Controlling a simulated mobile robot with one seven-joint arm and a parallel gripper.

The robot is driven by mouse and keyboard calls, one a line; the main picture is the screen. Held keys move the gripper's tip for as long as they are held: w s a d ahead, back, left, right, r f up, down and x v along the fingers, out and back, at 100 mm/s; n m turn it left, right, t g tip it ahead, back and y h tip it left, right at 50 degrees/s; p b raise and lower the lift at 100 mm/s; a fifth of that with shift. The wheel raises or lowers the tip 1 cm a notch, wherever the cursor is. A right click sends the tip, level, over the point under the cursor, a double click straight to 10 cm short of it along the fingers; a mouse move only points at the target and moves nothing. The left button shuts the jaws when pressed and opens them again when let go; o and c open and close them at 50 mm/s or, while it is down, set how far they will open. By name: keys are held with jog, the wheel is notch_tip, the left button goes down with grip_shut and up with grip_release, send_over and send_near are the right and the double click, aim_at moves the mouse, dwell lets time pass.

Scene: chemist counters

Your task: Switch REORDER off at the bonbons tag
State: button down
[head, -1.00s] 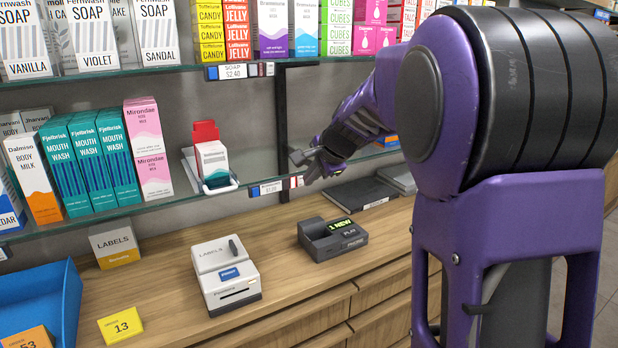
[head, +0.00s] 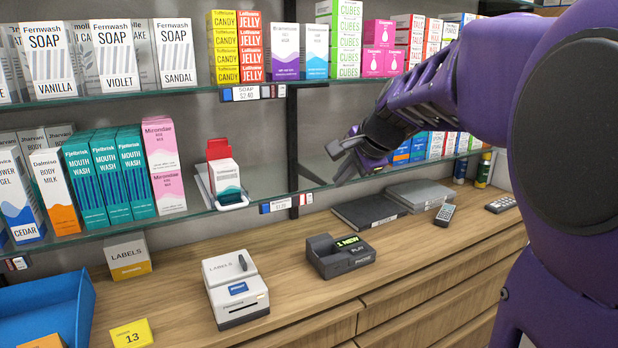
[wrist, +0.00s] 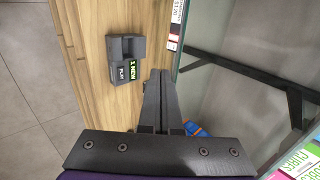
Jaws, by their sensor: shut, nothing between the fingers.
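A price tag (head: 280,206) with blue and red parts sits on the front edge of the lower glass shelf; its product name is too small to read. Another tag (head: 250,93), on the upper shelf edge, reads SOAP $2.40. I cannot make out a bonbons label or the REORDER wording. My gripper (head: 340,158) is up and to the right of the lower tag, apart from it in the picture. In the wrist view its fingers (wrist: 160,76) are together and empty, with a shelf-edge tag (wrist: 176,22) beyond them, slightly right.
Counter front is partly clear.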

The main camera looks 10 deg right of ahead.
jog(key=f+b, duration=0.1)
jog(key=b, duration=0.3)
jog(key=shift+s+f+b, duration=0.1)
jog(key=shift+s+b, duration=0.1)
jog(key=shift+b, duration=0.1)
send_near(309, 198)
jog(key=d+x, duration=0.1)
jog(key=x, duration=0.5)
jog(key=shift+a+f+b, duration=0.25)
jog(key=shift+f+b, duration=0.2)
jog(key=shift+f, duration=0.15)
